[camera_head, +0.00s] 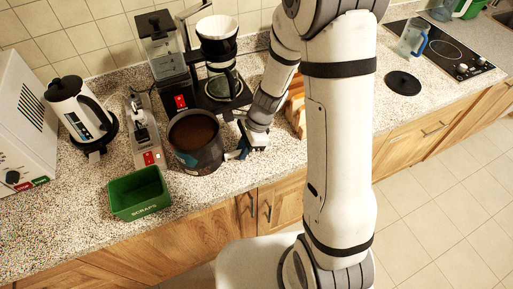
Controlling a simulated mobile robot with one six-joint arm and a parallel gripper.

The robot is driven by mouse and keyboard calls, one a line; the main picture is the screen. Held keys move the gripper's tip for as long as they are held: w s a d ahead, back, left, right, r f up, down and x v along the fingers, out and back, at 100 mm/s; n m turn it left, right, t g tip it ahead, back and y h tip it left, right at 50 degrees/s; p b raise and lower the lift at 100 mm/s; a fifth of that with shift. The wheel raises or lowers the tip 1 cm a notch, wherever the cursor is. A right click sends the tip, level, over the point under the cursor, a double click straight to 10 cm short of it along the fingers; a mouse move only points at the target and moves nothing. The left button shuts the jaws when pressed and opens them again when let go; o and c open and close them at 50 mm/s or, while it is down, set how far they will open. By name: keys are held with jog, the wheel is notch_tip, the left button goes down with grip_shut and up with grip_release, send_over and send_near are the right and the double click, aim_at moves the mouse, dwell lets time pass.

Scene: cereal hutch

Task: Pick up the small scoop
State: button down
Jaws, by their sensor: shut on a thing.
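My gripper (250,146) is low over the counter, just right of a dark round tub (201,158) filled with brown grounds. It is shut on a small dark and blue thing (239,154), which I take to be the small scoop. Most of this thing is hidden by the fingers, and its bowl cannot be made out. It sits close beside the tub's right wall; I cannot tell whether it touches the tub or the counter.
A coffee maker (221,88) and a grinder (165,62) stand behind the tub. A green scraps bin (138,194), a slim appliance (144,131) and a white kettle (77,103) are to the left. A wooden rack (296,104) stands right of my gripper, partly behind my arm.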

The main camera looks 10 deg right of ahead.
notch_tip(320, 180, up, 18)
dwell(1.0)
jog(key=shift+r, duration=0.1)
dwell(0.7)
